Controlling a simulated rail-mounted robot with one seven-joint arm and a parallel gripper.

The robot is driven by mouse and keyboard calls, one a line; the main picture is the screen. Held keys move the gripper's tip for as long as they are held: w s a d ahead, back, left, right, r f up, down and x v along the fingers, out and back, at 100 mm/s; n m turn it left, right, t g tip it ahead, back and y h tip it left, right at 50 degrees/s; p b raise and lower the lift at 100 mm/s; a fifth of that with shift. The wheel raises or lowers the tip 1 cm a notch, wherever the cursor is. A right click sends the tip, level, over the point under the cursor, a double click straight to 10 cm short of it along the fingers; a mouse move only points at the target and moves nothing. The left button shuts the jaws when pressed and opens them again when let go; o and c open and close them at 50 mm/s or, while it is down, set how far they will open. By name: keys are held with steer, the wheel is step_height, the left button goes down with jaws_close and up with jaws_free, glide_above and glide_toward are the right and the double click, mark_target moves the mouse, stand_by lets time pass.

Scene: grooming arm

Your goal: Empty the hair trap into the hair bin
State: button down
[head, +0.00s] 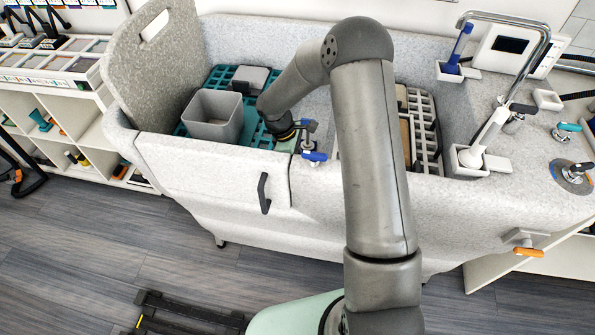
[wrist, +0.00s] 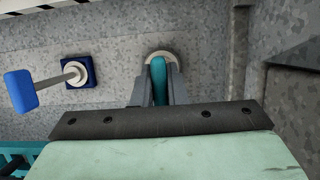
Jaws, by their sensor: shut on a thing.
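In the wrist view, my gripper (wrist: 158,98) is shut on an upright teal tab (wrist: 158,68), with one finger on each side. The tab stands in front of a pale round piece (wrist: 160,57) set against the speckled grey surface; I take these to be the hair trap. Whether the trap is seated or lifted, and any hair in it, I cannot tell. In the head view, my arm reaches into the tub, and the fingertips and trap are hidden. An open grey square bin (head: 213,118), probably the hair bin, stands to the left of my gripper.
A blue-handled lever (wrist: 20,90) sits left of my fingers. The speckled tub (head: 205,165) has a front door with a dark handle (head: 264,193). Teal grating (head: 255,130) lies under the bin. A tap (head: 530,65) stands at the right.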

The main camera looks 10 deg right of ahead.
steer(key=shift+r+p, duration=0.8)
steer(key=shift+r, duration=0.6)
